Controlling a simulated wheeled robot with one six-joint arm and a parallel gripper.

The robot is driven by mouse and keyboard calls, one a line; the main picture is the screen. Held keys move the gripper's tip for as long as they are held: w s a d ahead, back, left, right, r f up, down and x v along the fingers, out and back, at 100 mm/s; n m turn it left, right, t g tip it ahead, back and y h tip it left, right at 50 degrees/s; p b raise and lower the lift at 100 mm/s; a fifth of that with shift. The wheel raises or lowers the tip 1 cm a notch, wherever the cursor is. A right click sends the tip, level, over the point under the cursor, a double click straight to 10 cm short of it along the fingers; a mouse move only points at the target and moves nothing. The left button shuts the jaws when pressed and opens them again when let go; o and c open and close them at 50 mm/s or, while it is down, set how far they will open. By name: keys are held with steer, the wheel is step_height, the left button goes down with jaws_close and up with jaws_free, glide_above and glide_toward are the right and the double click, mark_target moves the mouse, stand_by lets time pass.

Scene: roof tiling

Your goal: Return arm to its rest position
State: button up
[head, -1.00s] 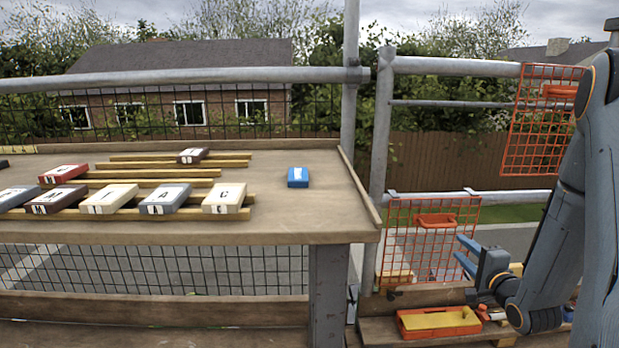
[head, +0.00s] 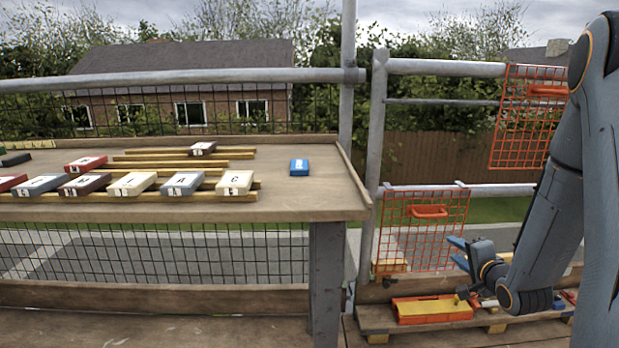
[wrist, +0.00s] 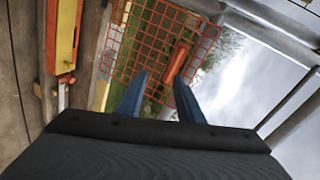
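My gripper (head: 456,253) is at the right of the head view, at the end of my bent arm. Its two blue fingers are apart with nothing between them. The wrist view shows the same two fingers (wrist: 160,97), spread and empty. The gripper is right of the wooden table and in front of an orange mesh panel, not visibly touching anything.
An orange mesh panel (head: 400,235) hangs on the rail behind my gripper. An orange and yellow tray (head: 432,308) sits on a pallet below. Another mesh panel (head: 515,130) hangs higher at right.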

steer(key=s+a+r+n+g, duration=0.3)
steer(key=s+a+n+g, duration=1.05)
steer(key=s+a, duration=0.95)
steer(key=s+a+n+g, duration=0.1)
steer(key=s+a+n, duration=0.8)
steer(key=s+a, duration=0.9)
steer(key=w+d+r+m+p, duration=0.1)
steer(key=d+r+m+p, duration=0.2)
steer(key=d+r+p, duration=0.7)
steer(key=w+d+r+m+p, duration=0.1)
steer(key=d+r+m+p, duration=0.3)
steer(key=d+r+p, duration=0.5)
step_height(320, 180, up, 8)
steer(key=p, duration=0.9)
steer(key=shift+w+d+r, duration=0.25)
steer(key=shift+w+d, duration=0.05)
steer(key=shift+d, duration=0.05)
steer(key=shift+o, duration=0.3)
steer(key=shift+m, duration=0.25)
